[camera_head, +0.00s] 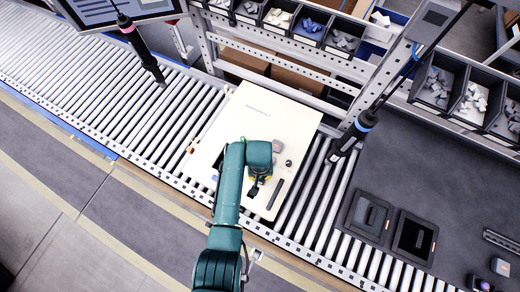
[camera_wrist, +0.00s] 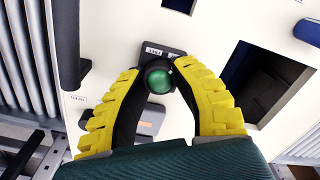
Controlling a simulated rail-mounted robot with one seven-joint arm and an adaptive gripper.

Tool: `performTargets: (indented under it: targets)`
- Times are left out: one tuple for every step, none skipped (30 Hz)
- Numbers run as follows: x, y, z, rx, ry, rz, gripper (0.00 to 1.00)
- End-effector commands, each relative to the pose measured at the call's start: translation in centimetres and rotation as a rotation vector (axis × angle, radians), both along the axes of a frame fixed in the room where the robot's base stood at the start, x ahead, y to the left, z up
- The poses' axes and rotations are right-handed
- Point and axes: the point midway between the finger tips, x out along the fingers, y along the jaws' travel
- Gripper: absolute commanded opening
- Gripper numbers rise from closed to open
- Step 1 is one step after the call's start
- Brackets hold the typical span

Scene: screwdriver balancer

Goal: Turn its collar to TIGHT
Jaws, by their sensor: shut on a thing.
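In the wrist view my gripper (camera_wrist: 160,68), with yellow ribbed fingers and black inner pads, is shut on a green-topped round part (camera_wrist: 157,80) with a dark rim. I cannot tell for sure that this is the collar. Behind it is a dark plate (camera_wrist: 175,52) with a small pale label, whose words are too small to read surely. The part's lower body and any pointer mark are hidden. In the head view my gripper (camera_head: 260,180) is low over the cream panel (camera_head: 250,115), largely hidden by my arm.
The panel lies on a roller conveyor (camera_head: 110,105). One hanging screwdriver (camera_head: 137,40) is at the upper left; another, with a blue ring (camera_head: 362,125), hangs right of the panel. A dark rectangular opening (camera_wrist: 265,85) is right of my fingers. Parts bins (camera_head: 310,25) line the back.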

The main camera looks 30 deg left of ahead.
Motion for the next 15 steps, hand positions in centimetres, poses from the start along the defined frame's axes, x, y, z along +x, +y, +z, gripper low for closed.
performTargets:
  targets:
    - [-0.02,0.01,-0.01,0.001,0.001,-0.038,0.0]
    - [-0.02,0.01,-0.01,0.001,0.0,-0.062,0.0]
    - [-0.02,0.01,-0.01,0.001,0.0,-0.093,0.0]
    - [-0.01,0.02,-0.01,0.001,0.0,-0.115,0.0]
    - [-0.01,0.01,-0.02,0.001,0.0,-0.135,0.0]
    - [-0.01,0.01,-0.02,0.001,0.0,-0.161,0.0]
    - [0.0,0.01,-0.03,0.001,0.0,-0.18,0.0]
    - [0.0,0.01,-0.03,0.001,0.0,-0.196,0.0]
    - [0.0,0.01,-0.04,0.001,0.0,-0.217,0.0]
    - [0.0,0.01,-0.05,0.001,0.0,-0.232,0.0]
    - [0.01,0.01,-0.05,0.001,0.0,-0.245,0.0]
    - [0.01,0.01,-0.06,0.001,0.0,-0.261,0.0]
    - [0.01,0.01,-0.06,0.001,0.0,-0.272,0.0]
    - [0.01,0.01,-0.07,0.001,0.0,-0.281,0.0]
    - [0.01,0.01,-0.07,0.001,-0.001,-0.292,0.0]
